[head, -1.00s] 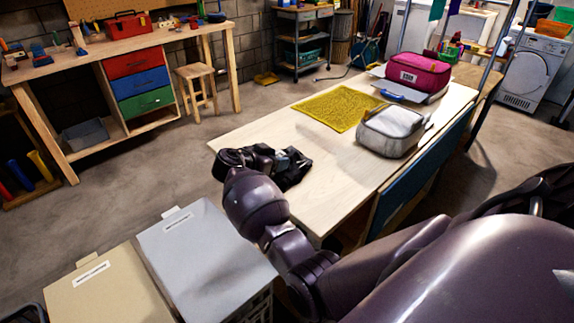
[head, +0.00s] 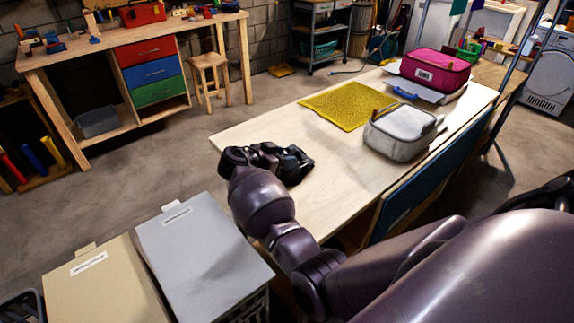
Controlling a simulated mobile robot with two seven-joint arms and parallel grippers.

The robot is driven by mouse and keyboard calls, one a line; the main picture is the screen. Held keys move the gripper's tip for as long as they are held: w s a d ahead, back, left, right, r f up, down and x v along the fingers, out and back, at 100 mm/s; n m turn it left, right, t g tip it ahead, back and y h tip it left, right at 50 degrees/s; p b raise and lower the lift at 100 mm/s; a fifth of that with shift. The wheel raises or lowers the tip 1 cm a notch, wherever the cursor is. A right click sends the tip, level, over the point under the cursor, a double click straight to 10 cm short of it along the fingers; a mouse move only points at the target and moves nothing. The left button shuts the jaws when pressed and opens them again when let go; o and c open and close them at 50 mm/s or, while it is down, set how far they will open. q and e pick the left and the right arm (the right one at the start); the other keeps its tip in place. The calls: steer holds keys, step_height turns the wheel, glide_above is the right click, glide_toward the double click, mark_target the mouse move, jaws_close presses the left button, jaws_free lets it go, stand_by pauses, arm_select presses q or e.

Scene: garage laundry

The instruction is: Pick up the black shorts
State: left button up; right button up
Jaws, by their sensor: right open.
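The black shorts (head: 295,168) seem to be the dark crumpled bundle on the near left part of the pale wooden table. My right gripper (head: 262,158) is over the table's left end, at the bundle, and it is open. Gripper and bundle are both dark and overlap, so I cannot tell whether the fingers touch the cloth. My right wrist and forearm hide part of the table's near edge. My left gripper is not in view.
On the table (head: 330,180) lie a yellow mat (head: 345,104), a grey bag (head: 397,135) and a pink bag (head: 435,72) on a pale board. Grey (head: 195,255) and beige (head: 105,285) lidded bins stand at the near left. A workbench (head: 90,62) stands behind.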

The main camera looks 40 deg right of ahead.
steer(key=shift+a, duration=0.15)
jaws_close()
steer(key=shift+r, duration=0.15)
